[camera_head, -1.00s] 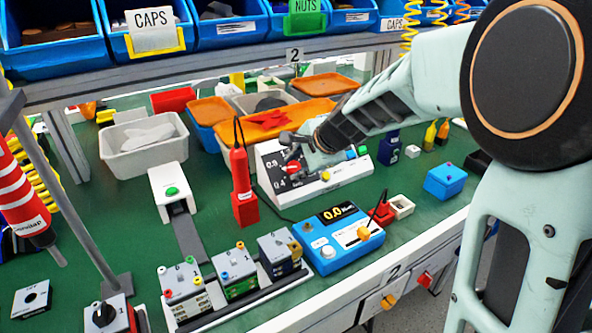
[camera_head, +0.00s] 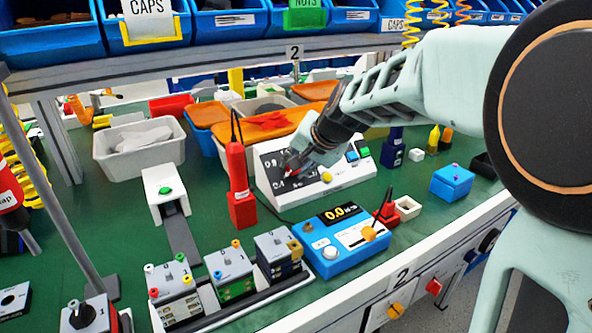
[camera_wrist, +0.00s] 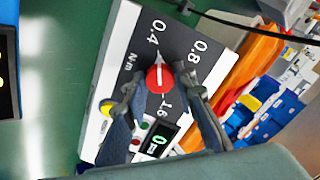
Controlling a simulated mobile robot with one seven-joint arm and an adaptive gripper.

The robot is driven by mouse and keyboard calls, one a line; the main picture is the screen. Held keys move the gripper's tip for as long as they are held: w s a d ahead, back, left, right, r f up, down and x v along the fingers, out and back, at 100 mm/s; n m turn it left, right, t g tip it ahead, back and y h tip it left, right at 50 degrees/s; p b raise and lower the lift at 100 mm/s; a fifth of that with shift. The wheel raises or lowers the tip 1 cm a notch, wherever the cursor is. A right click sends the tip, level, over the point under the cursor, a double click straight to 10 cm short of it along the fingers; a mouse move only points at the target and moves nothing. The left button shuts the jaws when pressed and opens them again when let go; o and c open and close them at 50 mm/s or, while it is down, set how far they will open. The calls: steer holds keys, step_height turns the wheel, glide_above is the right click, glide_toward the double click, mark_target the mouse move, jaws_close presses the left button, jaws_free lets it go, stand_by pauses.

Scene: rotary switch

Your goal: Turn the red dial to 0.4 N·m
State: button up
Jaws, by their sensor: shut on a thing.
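The red dial (camera_wrist: 160,78) sits on the dark sloped face of a white control box (camera_wrist: 108,60). A white mark crosses the dial; in the wrist view its upper end points up between the printed 0.4 and 0.8, though exactly where is hard to tell. The label 1.6 is below the dial. My gripper (camera_wrist: 157,82) has one finger on each side of the dial and is shut on it. In the head view my gripper (camera_head: 291,163) covers most of the dial and part of the scale on the box (camera_head: 340,181).
The box also carries a yellow button (camera_wrist: 106,107) and a small display with green digits (camera_wrist: 160,140). A red handheld tool (camera_head: 238,172) stands left of the box. A blue meter (camera_head: 345,240) is in front. Trays (camera_head: 138,150) stand behind.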

steer(key=shift+n, duration=0.3)
steer(key=o, duration=1.2)
steer(key=shift+c, duration=0.2)
steer(key=v, duration=0.7)
steer(key=shift+r, duration=0.2)
steer(key=shift+s+d, duration=0.1)
